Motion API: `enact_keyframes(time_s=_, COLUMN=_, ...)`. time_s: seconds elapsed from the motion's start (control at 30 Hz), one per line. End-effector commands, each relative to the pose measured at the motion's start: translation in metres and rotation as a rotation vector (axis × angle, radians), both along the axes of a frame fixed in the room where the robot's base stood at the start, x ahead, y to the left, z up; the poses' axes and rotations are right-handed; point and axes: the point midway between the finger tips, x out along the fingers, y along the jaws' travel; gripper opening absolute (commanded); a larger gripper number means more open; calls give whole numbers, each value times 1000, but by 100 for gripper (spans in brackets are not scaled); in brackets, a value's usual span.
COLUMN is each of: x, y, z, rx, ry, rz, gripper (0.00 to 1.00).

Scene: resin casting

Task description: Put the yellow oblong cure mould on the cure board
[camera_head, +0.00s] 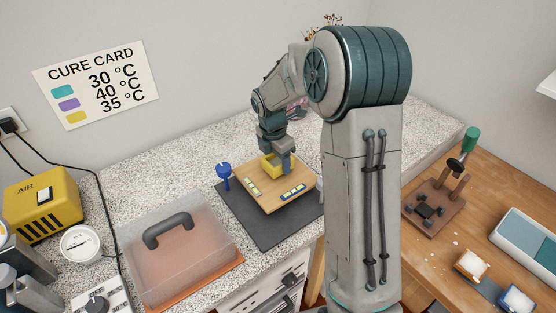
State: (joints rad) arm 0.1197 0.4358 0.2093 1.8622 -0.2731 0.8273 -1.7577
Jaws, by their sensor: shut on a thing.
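The yellow mould (268,170) is a small yellow block-like shape over the far part of a wooden board (271,204), which I take for the cure board. My gripper (279,165) points down there and is shut on the yellow mould, partly hiding it. I cannot tell whether the mould touches the board or hangs just above it.
The board lies on a dark mat (250,232). A blue knobbed tool (224,176) stands at its left. A clear lidded box (180,250) with a dark handle is at the front left. A yellow air unit (42,208) stands far left. My arm hides the counter's right part.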

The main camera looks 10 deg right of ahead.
Motion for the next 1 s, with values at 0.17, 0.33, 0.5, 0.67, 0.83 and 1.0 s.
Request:
enact_keyframes(time_s=0.17, x=0, y=0, z=-10, rx=-1, ry=0, rz=0, gripper=33)
enact_keyframes(time_s=0.33, x=0, y=0, z=-10, rx=-1, ry=0, rz=0, gripper=33)
enact_keyframes(time_s=0.5, x=0, y=0, z=-13, rx=-1, ry=0, rz=0, gripper=67)
enact_keyframes(time_s=0.67, x=0, y=0, z=-13, rx=-1, ry=0, rz=0, gripper=80)
enact_keyframes(time_s=0.83, x=0, y=0, z=-12, rx=-1, ry=0, rz=0, gripper=80)
enact_keyframes(time_s=1.0, x=0, y=1, z=2, rx=0, ry=-5, rz=-1, gripper=80)
